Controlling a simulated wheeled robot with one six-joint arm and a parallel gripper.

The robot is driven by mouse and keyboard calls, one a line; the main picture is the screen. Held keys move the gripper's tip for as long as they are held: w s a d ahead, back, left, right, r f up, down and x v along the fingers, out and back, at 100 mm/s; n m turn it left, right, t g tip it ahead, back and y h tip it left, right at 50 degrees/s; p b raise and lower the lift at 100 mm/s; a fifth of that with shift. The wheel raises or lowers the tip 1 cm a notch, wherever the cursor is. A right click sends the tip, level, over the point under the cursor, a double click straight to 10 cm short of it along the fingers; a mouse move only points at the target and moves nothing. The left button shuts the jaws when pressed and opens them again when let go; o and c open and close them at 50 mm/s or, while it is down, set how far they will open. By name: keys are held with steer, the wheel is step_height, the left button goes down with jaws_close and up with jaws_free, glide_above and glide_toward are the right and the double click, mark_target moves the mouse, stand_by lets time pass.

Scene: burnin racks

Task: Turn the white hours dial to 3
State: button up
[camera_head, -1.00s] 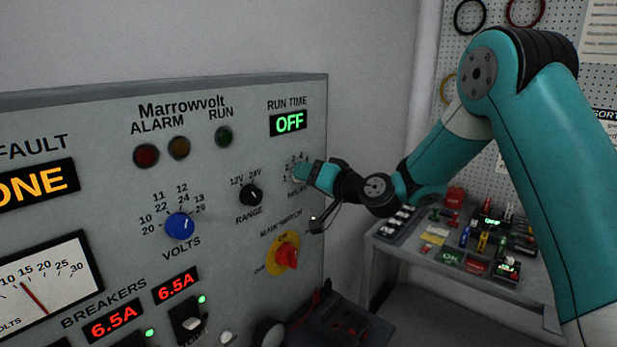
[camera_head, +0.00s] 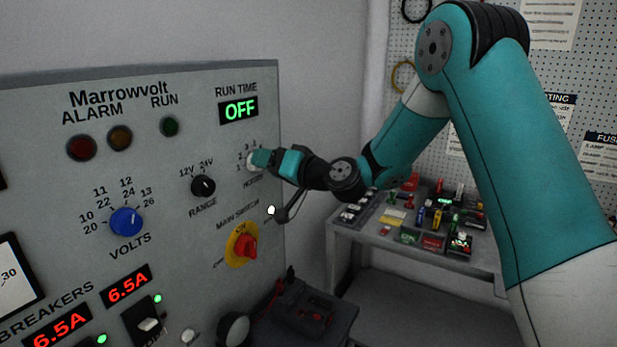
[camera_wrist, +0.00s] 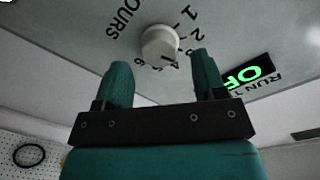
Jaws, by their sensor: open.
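The white hours dial (camera_wrist: 159,44) shows in the wrist view as a round knob on the grey panel, with numbers around it and the word HOURS beside it. My gripper (camera_wrist: 163,75) is open, with one teal finger on each side just short of the dial in that view. Nothing is between the fingers. Which number the dial points to cannot be made out. The run time display (camera_head: 239,110) reads OFF.
The black range knob (camera_head: 203,186) is left of my gripper, and the red main switch (camera_head: 246,246) on its yellow plate is below. The blue volts knob (camera_head: 126,221) is farther left. A bench (camera_head: 345,229) with small parts stands right of the panel.

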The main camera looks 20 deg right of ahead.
steer(key=b+v, duration=0.7)
steer(key=v, duration=0.8)
steer(key=shift+s+f, duration=0.1)
steer(key=shift+s, duration=0.05)
steer(key=s+a+f+n+g+y, duration=0.1)
steer(key=s+a+f+n+g, duration=0.25)
steer(key=a, duration=0.35)
steer(key=s+a+f+n+g, duration=0.2)
steer(key=s+a+g, duration=0.3)
steer(key=a, duration=0.1)
steer(key=s+f+n+g+h, duration=0.1)
steer(key=s+f+g+h, duration=0.1)
steer(key=s, duration=0.6)
steer(key=s+f+n+g+h, duration=0.2)
steer(key=s+f+g+h, duration=0.1)
steer(key=s, duration=0.5)
steer(key=shift+s+a+f+g+h, duration=0.25)
steer(key=shift+g+h, duration=0.15)
steer(key=shift+g, duration=0.35)
